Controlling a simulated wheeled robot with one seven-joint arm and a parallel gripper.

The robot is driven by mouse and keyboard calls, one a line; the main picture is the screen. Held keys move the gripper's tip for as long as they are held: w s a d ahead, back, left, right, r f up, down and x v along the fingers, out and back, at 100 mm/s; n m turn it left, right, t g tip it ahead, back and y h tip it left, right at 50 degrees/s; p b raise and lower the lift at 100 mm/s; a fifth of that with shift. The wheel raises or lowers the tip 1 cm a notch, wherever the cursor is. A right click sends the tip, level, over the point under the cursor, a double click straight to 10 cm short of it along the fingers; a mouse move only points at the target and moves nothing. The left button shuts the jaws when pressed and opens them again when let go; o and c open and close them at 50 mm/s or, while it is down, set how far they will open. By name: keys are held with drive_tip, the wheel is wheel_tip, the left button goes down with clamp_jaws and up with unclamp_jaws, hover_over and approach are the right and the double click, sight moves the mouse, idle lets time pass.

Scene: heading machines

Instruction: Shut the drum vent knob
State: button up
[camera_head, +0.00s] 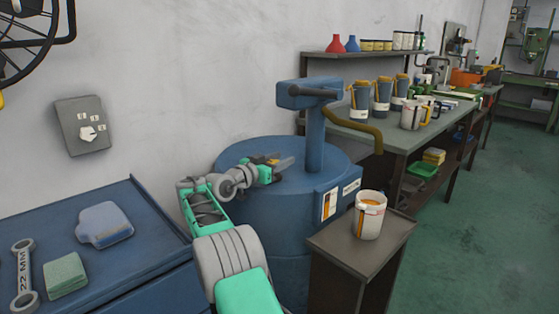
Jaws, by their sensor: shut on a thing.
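The blue drum (240,148) stands in the middle of the view with a blue hand pump (315,130) on its lid. My arm reaches in from the bottom, and my gripper (285,163) is low over the drum's lid, left of the pump column. Its jaws are shut on the vent knob at the lid. The knob is hidden by the fingers, so its angle cannot be told.
The pump's handle and curved brown spout (358,128) reach over the lid's right side. A small stand (330,240) with a mug (369,215) is at the drum's front right. A blue cabinet (150,235) is at left; a crowded workbench (370,135) runs behind.

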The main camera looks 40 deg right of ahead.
drive_tip(key=o, duration=1.4)
drive_tip(key=shift+c, duration=0.2)
drive_tip(key=shift+r, duration=0.1)
drive_tip(key=shift+r, duration=0.35)
drive_tip(key=s+a+r+p, duration=0.1)
drive_tip(key=s+a+r, duration=0.7)
drive_tip(key=s+r, duration=0.3)
drive_tip(key=shift+a+r+p, duration=0.15)
drive_tip(key=shift+r+p, duration=0.25)
drive_tip(key=shift+r, duration=0.15)
drive_tip(key=shift+s, duration=0.1)
